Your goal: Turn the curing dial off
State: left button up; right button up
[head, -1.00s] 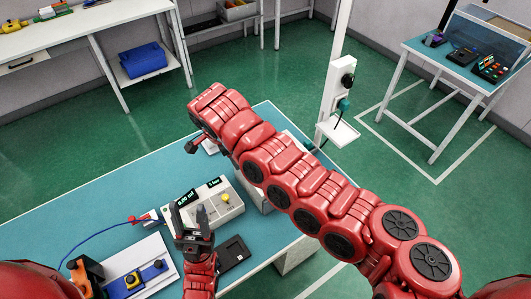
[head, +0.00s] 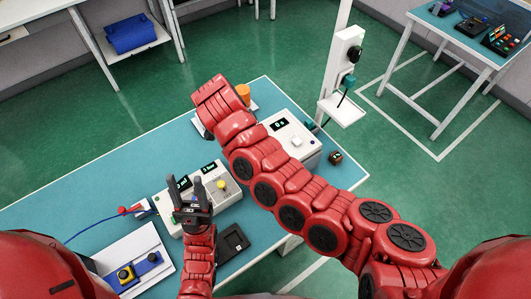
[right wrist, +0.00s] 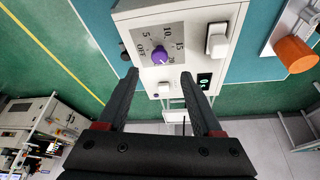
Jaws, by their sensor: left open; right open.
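The purple curing dial (right wrist: 161,56) sits on the panel of a white box, with OFF, 5, 10, 15 and 20 printed around it. Its exact setting is hard to read. In the head view this appears to be the white box (head: 280,124) with a small dark display, partly behind my right arm; the dial is hidden there. My right gripper (right wrist: 160,88) is open and empty, its fingers spread just short of the panel with the dial between and beyond their tips. My left gripper (head: 190,168) is open and empty, above the table near a grey unit.
The grey unit (head: 223,200) with displays and a yellow knob stands on the blue-green table (head: 95,185). An orange cylinder (right wrist: 295,52) is beside the white box. A small dark round object (head: 335,157) lies near the table's right edge. A white post (head: 344,70) rises behind.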

jog(key=b+x, duration=0.3)
jog(key=x, duration=0.4)
jog(key=shift+d+f, duration=0.15)
jog(key=shift+c, duration=0.2)
grip_shut()
